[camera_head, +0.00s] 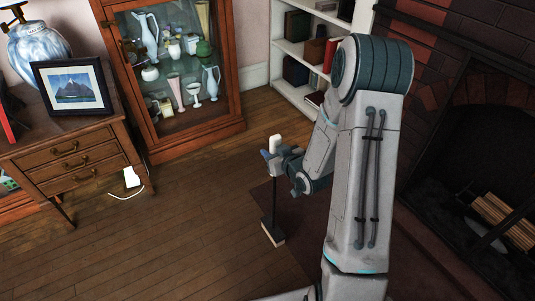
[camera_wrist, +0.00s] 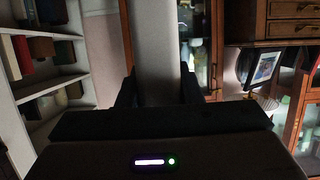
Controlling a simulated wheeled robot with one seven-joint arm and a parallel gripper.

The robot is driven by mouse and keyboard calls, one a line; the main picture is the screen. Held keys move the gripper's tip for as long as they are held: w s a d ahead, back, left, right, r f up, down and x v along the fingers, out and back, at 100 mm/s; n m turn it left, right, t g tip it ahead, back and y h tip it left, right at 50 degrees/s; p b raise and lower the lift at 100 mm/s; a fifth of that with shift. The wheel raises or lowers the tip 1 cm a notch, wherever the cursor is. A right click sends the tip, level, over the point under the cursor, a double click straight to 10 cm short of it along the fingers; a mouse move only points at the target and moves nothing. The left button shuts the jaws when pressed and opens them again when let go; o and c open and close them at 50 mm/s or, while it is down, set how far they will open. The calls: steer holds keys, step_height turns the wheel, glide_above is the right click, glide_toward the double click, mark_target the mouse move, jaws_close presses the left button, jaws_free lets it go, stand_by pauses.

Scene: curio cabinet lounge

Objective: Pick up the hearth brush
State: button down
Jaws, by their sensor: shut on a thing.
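The hearth brush (camera_head: 272,233) hangs upright below my gripper in the head view, with a thin dark shaft and a dark head with a pale lower edge. My gripper (camera_head: 276,155) is shut on its upper end, and a pale end piece sticks up above the fingers. In the wrist view a broad pale handle (camera_wrist: 155,40) runs up between the two dark fingers of my gripper (camera_wrist: 157,90). Whether the brush head touches the floor is unclear.
A glass cabinet (camera_head: 190,146) of vases stands behind. A wooden desk (camera_head: 85,165) with a framed picture (camera_head: 72,87) is left; a bookshelf (camera_head: 291,50) is behind right. A brick fireplace (camera_head: 440,70) is right. Floor at front left is clear.

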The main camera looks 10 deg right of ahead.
steer(key=s+d+r+p, duration=0.3)
steer(key=d+r, duration=0.3)
steer(key=d, duration=0.3)
steer(key=shift+d+r, duration=0.15)
steer(key=shift+d, duration=0.2)
steer(key=c, duration=1.8)
jaws_free()
steer(key=shift+c, duration=0.2)
steer(key=shift+a, duration=0.1)
jaws_close()
